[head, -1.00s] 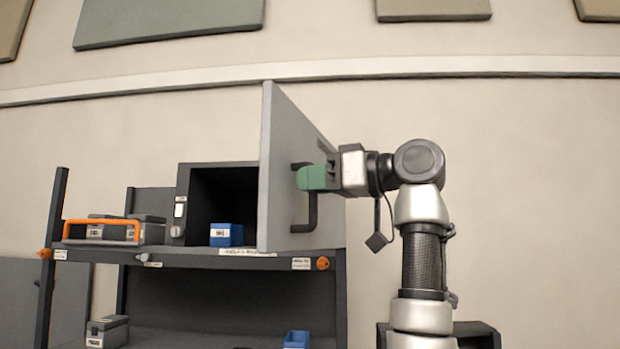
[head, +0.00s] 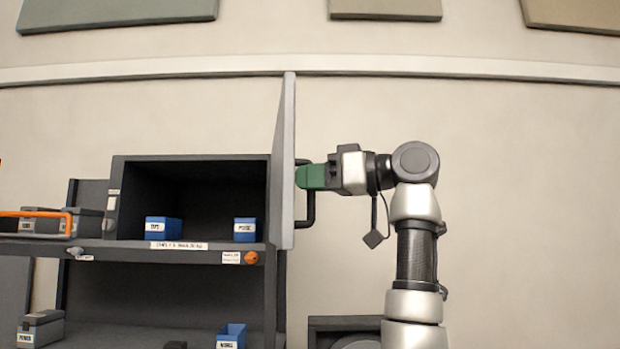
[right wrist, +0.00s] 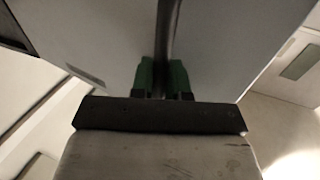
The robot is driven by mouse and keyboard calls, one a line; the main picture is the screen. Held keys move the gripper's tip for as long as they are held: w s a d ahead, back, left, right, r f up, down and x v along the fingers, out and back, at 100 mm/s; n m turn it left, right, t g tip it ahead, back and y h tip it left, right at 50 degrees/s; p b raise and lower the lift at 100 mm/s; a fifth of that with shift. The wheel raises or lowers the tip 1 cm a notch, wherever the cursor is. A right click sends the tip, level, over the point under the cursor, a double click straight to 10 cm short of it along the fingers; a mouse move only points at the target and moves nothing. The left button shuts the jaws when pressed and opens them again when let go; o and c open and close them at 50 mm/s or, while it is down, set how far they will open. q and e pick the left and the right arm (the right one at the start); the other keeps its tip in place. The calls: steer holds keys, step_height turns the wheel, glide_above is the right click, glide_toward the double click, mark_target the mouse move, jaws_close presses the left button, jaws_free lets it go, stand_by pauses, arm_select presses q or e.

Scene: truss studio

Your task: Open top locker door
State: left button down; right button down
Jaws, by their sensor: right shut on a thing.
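The grey top locker door (head: 284,160) stands swung open and shows nearly edge-on in the head view. Its black bar handle (head: 311,208) is on the face turned to the right. My right gripper (head: 303,178), with green fingers, is shut on the handle. In the right wrist view, the green fingers (right wrist: 162,78) stand on both sides of the dark handle bar (right wrist: 168,35), with the pale door face (right wrist: 100,45) behind. The dark locker (head: 195,198) is open at the front, with two blue bins (head: 163,228) inside. My left gripper is not in view.
The locker stands on a dark shelf rack (head: 268,300). Grey cases (head: 85,222) and an orange handle (head: 40,214) are at its left. A blue bin (head: 231,336) and a grey case (head: 41,328) are on the lower shelf. Bare wall (head: 530,200) shows at the right.

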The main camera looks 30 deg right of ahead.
steer(key=shift+s+d+r, duration=0.1)
steer(key=shift+s+r, duration=0.05)
steer(key=shift+r, duration=0.3)
steer(key=c, duration=1.4)
jaws_free()
steer(key=shift+o, duration=1.1)
steer(key=shift+w+f, duration=0.1)
steer(key=shift+w, duration=0.2)
steer(key=shift+o, duration=0.2)
steer(key=shift+w+d, duration=0.1)
steer(key=shift+w, duration=0.05)
steer(key=shift+f, duration=0.1)
